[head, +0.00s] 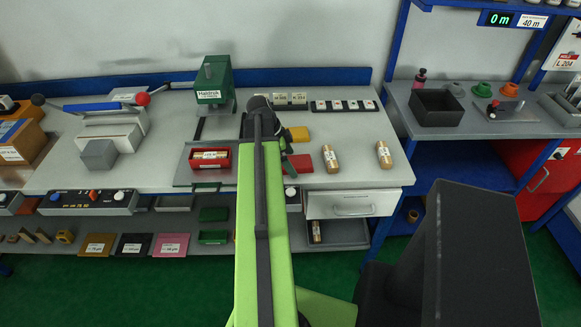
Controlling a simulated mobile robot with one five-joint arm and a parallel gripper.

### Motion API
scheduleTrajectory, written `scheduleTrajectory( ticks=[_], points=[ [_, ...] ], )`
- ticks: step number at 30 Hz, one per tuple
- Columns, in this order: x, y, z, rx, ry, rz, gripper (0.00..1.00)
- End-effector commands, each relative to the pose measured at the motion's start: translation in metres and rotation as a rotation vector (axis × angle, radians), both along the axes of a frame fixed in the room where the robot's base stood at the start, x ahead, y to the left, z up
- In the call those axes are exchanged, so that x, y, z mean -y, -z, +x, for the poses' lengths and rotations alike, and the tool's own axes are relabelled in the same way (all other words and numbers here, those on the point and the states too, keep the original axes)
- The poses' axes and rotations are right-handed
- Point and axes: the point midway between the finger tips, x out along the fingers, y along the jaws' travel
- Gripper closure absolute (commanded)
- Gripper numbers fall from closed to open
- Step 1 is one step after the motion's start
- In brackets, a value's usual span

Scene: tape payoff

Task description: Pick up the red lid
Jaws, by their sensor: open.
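A flat red piece that looks like the red lid (302,163) lies on the grey worktop, just right of my green arm. Its left part is hidden behind my arm and gripper. My gripper (288,165) shows only partly, as a dark shape beside the arm. It is close to the red lid's left edge; I cannot tell whether it touches it. It is open, and nothing shows held in it.
A red box (228,164) with a roll inside stands left of my arm. A yellow piece (299,134) lies behind the lid. A green press (213,84) stands behind.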

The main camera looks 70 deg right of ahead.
Motion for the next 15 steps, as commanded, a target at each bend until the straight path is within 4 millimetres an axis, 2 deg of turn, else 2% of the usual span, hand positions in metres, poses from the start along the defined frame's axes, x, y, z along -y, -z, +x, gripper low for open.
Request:
scheduleTrajectory(
  ticks=[2, 15],
  points=[
    [0.0, -0.0013, 0.0001, 0.0, 0.0, 0.0, 0.05],
    [0.0, -0.0012, -0.0002, 0.0, 0.001, 0.0, 0.63]
  ],
)
